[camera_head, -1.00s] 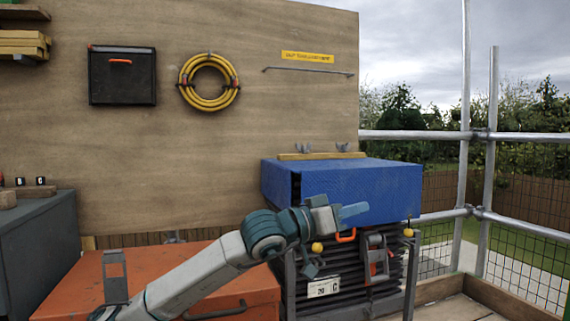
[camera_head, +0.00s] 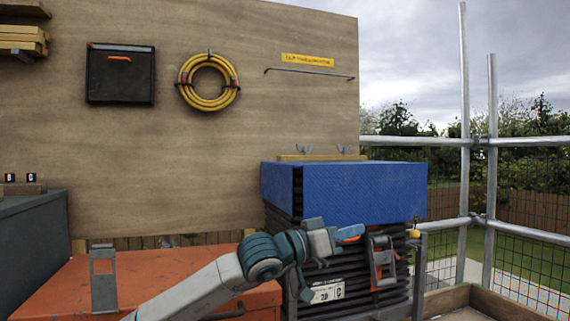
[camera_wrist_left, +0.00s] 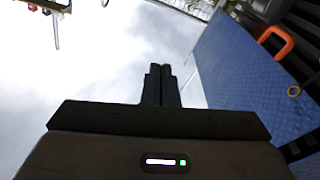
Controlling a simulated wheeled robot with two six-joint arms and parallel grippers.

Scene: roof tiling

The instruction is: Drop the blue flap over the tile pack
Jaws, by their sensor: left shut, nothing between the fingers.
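The blue flap (camera_head: 345,195) lies over the top of the tile pack (camera_head: 345,268) and hangs down its front. The dark stacked tiles show below its lower edge. My left gripper (camera_head: 352,232) is shut and empty, at the lower front edge of the flap; I cannot tell whether it touches. In the left wrist view my shut fingers (camera_wrist_left: 163,78) point up against the sky, and the flap (camera_wrist_left: 245,75) fills the right side, apart from the fingers. My right gripper is not in view.
A grey buckle (camera_head: 382,262) hangs at the pack's front. An orange chest (camera_head: 175,272) stands left of it. Scaffold rails (camera_head: 515,141) stand at right.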

